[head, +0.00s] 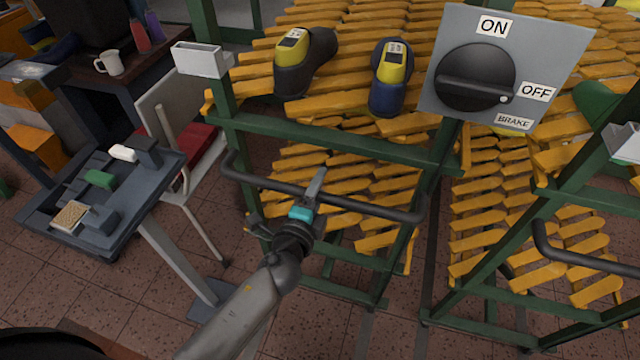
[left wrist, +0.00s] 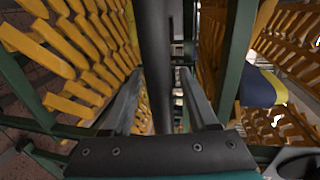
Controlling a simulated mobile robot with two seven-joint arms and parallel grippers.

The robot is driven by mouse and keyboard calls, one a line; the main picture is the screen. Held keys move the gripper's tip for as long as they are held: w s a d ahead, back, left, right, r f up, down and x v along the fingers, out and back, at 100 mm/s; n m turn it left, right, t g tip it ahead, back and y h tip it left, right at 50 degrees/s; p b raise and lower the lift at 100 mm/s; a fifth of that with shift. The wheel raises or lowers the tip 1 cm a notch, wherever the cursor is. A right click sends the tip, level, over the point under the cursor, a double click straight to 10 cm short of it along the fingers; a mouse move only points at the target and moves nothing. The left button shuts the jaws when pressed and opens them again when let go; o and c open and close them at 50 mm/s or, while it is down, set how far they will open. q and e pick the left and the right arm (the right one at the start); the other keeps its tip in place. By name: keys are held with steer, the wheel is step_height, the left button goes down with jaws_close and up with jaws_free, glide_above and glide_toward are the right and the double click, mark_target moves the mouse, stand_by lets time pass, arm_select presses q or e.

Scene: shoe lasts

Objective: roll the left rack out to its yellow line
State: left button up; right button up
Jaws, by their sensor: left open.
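The left rack (head: 300,128) is a green frame with slanted yellow slatted shelves. Its dark handle bar (head: 375,207) runs across the front below the upper shelf. My left gripper (head: 293,197) is at the left half of this bar, with its fingers spread. In the left wrist view the bar (left wrist: 155,55) passes between the two open fingers (left wrist: 160,102), with gaps visible beside it. A brake panel (head: 560,40) has a dark knob (head: 475,78) whose white mark points toward OFF. No yellow line shows on the floor. My right gripper is out of view.
Yellow-and-dark shoe lasts (head: 388,95) stand on the left rack. A second rack (head: 490,290) with its own handle stands to the right. A grey tray stand (head: 40,215) and a chair (head: 160,110) are at the left. The tiled floor (head: 330,320) in front looks clear.

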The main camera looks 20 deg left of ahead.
arm_select(q)
steer(key=shift+w, duration=0.45)
jaws_close()
stand_by(0.3)
steer(key=shift+f, duration=0.1)
stand_by(0.8)
